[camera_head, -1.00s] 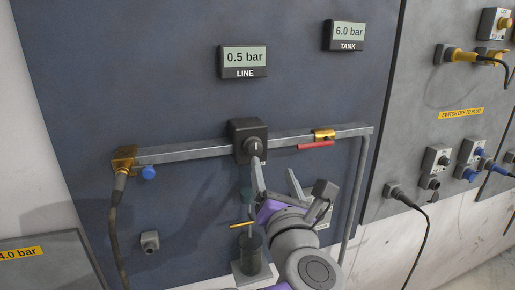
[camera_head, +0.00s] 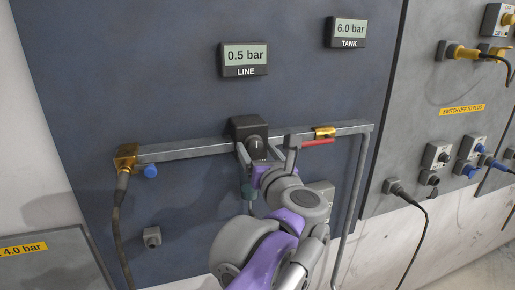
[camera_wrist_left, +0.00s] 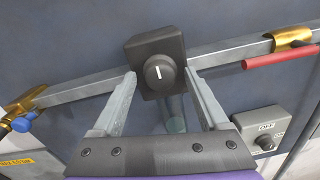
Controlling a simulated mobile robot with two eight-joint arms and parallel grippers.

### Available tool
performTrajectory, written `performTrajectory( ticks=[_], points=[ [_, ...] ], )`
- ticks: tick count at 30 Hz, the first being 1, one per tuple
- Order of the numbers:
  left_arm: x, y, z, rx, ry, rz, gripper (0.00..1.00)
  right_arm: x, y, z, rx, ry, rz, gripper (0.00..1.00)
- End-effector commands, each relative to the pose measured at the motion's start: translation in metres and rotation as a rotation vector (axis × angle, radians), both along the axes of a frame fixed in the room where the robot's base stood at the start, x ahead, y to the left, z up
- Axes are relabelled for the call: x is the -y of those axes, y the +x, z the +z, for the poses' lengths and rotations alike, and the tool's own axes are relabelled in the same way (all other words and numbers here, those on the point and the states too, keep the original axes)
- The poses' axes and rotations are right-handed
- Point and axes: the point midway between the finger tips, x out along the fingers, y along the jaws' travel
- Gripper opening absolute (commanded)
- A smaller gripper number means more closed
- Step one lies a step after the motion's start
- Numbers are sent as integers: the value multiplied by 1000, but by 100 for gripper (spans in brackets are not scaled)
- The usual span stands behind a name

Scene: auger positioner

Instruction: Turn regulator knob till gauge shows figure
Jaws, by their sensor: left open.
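The black regulator block (camera_head: 246,126) sits on the metal pipe, with its round dark knob (camera_head: 255,147) on the front. In the left wrist view the knob (camera_wrist_left: 159,72) carries a white mark, close to upright. My left gripper (camera_head: 267,152) is open in front of it. In the left wrist view, the left gripper's fingertips (camera_wrist_left: 160,80) stand on either side of the knob, apart from it. The LINE gauge (camera_head: 245,57) reads 0.5 bar. The TANK gauge (camera_head: 347,31) reads 6.0 bar. A yellow label (camera_head: 22,250) at the lower left reads 4.0 bar. My right gripper is not in view.
A brass valve (camera_head: 324,132) with a red lever (camera_head: 317,142) is on the pipe (camera_head: 190,150) right of the knob. A blue knob (camera_head: 150,171) hangs at the left. A grey OFF switch box (camera_wrist_left: 262,130) is at lower right in the left wrist view.

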Motion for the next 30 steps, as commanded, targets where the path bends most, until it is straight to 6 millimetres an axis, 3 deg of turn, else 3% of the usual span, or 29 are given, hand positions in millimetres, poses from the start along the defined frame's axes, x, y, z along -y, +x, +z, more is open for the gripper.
performTrajectory(
  ticks=[10, 22, 30],
  points=[
    [-1, 4, -1, 0, 0, -1, 75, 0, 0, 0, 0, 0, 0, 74],
    [-1, 3, 0, 0, 0, -1, 3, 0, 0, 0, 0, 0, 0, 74],
    [-1, 4, 0, 0, 1, -1, 0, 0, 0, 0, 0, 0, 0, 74]
  ],
)
